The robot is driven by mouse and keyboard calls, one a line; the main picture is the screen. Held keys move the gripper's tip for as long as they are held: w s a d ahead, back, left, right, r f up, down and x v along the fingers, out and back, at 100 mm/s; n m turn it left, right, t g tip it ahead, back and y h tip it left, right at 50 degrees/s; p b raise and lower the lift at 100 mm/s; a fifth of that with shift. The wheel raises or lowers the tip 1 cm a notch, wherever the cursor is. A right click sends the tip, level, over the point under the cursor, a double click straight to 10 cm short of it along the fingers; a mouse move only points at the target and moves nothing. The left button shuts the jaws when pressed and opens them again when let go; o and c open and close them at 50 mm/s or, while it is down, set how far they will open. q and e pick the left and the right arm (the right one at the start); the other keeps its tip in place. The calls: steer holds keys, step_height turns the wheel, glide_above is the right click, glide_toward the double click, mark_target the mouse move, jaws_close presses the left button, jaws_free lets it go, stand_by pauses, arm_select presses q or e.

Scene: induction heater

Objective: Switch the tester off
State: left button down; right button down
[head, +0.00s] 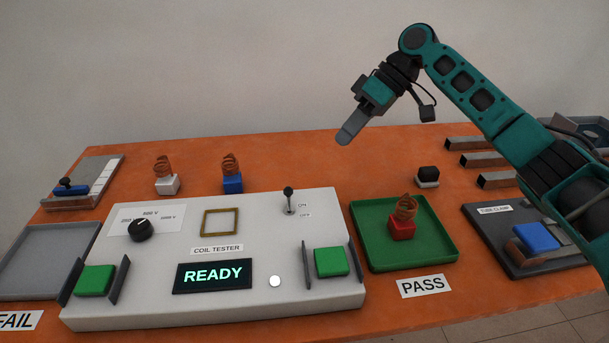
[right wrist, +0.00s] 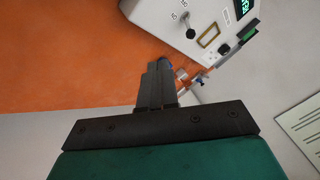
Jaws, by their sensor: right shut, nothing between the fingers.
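The coil tester (head: 270,213) is a pale box on the orange table, and its display (head: 212,275) is lit with READY. Its toggle switch (head: 289,199) has a black knob and stands at the upper right of the panel, beside the ON and OFF labels. The lever stands up toward the ON side. The switch also shows in the right wrist view (right wrist: 189,28). My right gripper (head: 346,136) is shut and empty, raised above and to the right of the switch, apart from it. Its fingers point toward the tester in the right wrist view (right wrist: 158,70). My left gripper is out of view.
A green PASS tray (head: 375,256) right of the tester holds a red-based copper coil (head: 404,220). White-based (head: 166,178) and blue-based (head: 232,176) coils stand behind the tester. A voltage knob (head: 140,229) and green pads (head: 331,262) sit on the tester. A tube clamp (head: 490,240) is far right.

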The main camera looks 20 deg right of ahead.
mark_target(289, 200)
steer(key=b+x, duration=0.1)
steer(key=x, duration=0.8)
steer(key=shift+f, duration=0.15)
steer(key=a, duration=0.1)
steer(key=s+a, duration=0.1)
steer(key=a, duration=0.1)
steer(key=shift+s+f, duration=0.1)
steer(key=shift+s+a, duration=0.3)
steer(key=shift+a, duration=0.2)
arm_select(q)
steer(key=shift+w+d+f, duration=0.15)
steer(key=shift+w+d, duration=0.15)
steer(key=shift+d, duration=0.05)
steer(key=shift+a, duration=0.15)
arm_select(e)
steer(key=shift+r, duration=0.2)
steer(key=shift+s, duration=0.15)
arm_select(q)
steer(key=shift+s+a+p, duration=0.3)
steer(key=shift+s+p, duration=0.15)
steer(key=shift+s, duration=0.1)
arm_select(e)
steer(key=shift+s+r+t, duration=0.1)
steer(key=shift+s+t, duration=0.05)
steer(key=shift+t, duration=0.15)
